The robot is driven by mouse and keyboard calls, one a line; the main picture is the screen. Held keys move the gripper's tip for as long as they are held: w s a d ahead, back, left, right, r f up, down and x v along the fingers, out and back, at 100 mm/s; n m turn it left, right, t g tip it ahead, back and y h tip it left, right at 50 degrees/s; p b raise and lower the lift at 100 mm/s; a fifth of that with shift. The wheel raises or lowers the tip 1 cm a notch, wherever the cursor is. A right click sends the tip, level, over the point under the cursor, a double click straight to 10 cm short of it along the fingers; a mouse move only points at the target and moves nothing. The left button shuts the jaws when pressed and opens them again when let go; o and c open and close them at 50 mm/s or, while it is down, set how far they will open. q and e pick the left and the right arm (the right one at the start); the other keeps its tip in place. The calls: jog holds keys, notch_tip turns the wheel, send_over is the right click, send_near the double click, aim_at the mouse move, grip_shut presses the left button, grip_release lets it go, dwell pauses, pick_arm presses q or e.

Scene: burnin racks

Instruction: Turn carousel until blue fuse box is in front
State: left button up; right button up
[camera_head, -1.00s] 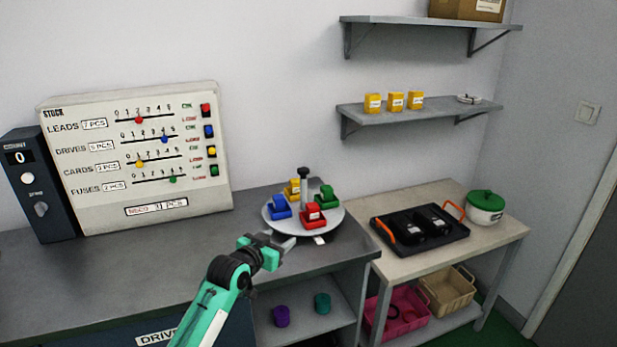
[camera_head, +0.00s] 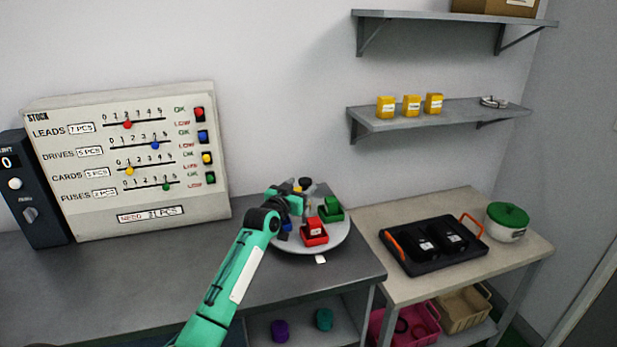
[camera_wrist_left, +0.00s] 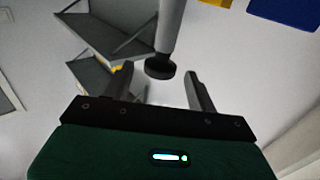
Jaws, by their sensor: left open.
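The round grey carousel (camera_head: 335,240) stands on the dark bench near its right end. The red box (camera_head: 314,232) is at its front and the green box (camera_head: 332,209) at its right. The blue fuse box (camera_head: 285,228) is at the left, mostly hidden behind my arm. A yellow box is almost wholly hidden at the back. My left gripper (camera_head: 303,200) is open over the carousel, close to its central post with a dark knob (camera_head: 305,184). In the left wrist view the knob (camera_wrist_left: 160,66) shows between the open fingers (camera_wrist_left: 160,88); contact cannot be told. My right gripper is not in view.
A stock board (camera_head: 125,160) stands on the bench at left. A side table with a black tray (camera_head: 432,264) and a green-lidded pot (camera_head: 507,222) is at right. Wall shelves (camera_head: 440,113) hang above. The front of the bench is clear.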

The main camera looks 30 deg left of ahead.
aim_at(307, 179)
pick_arm(q)
jog(key=w, duration=0.3)
jog(key=shift+w+a+r, duration=0.1)
jog(key=shift+w+a, duration=0.05)
jog(key=shift+w, duration=0.2)
jog(key=shift+w+p, duration=0.3)
jog(key=shift+w, duration=0.5)
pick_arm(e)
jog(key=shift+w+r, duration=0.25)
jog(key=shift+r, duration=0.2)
pick_arm(q)
jog(key=shift+c, duration=0.5)
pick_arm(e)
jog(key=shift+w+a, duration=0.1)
pick_arm(q)
jog(key=c, duration=0.3)
grip_shut()
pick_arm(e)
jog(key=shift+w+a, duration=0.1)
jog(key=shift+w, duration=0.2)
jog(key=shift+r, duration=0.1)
